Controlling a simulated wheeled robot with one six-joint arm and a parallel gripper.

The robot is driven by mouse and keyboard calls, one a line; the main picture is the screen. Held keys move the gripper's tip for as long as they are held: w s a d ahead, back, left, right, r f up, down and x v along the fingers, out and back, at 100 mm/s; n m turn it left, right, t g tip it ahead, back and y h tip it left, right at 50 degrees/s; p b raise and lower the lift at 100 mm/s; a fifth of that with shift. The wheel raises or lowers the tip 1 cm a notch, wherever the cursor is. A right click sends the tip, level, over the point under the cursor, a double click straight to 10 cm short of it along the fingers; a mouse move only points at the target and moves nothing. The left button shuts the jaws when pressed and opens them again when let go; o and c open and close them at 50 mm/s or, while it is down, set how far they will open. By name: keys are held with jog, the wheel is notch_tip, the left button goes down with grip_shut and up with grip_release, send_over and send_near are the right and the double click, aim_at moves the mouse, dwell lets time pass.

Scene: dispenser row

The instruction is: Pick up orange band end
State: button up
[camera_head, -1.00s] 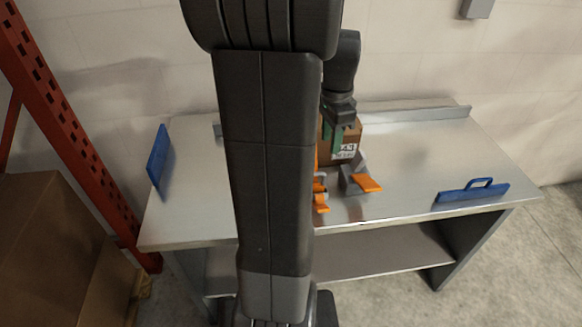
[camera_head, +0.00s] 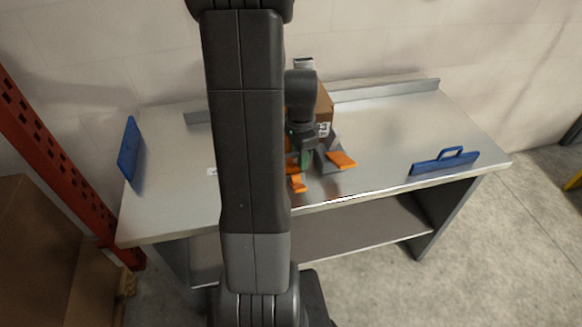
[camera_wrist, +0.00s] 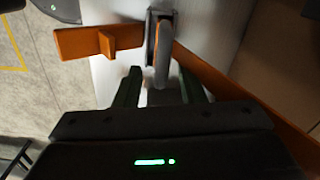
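Orange pieces show at the front of the table: a flat tab (camera_head: 341,160) right of my gripper and a lower piece (camera_head: 297,183) just in front of it. In the wrist view, an orange piece (camera_wrist: 95,41) with a small upright tab lies ahead and left, and a long orange band (camera_wrist: 235,88) runs down to the right. A grey upright holder (camera_wrist: 160,45) stands between them. My gripper (camera_wrist: 160,80) is open, its two green fingers apart with nothing held; the holder's near end lies ahead of the gap. My arm hides part of the row in the head view.
A cardboard box (camera_head: 324,106) stands just behind my gripper on the metal table (camera_head: 390,120). A blue panel (camera_head: 130,150) stands at the left edge and a blue handled piece (camera_head: 445,163) at the right front. The table's right half is mostly clear.

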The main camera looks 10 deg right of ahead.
jog(key=shift+f, duration=0.15)
grip_shut()
